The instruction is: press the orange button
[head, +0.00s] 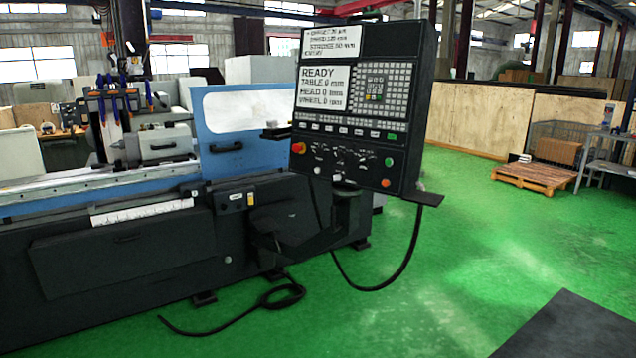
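The control panel (342,110) of the grinder stands right of centre in the head view, tilted slightly. A small orange button (385,183) sits at its lower right corner. A green button (389,163) is just above it. A larger red-orange knob (299,148) is at the panel's left edge, and a white button (336,178) is at the bottom middle. The screen shows READY, with table, head and wheel at 0. Nothing covers the orange button. My gripper is not in view.
A dark shelf (424,198) juts out at the panel's lower right. A black cable (385,287) hangs below it to the green floor (440,270). The grinder bed (120,250) fills the left. A dark flat shape (570,330) lies at lower right. Floor before the panel is open.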

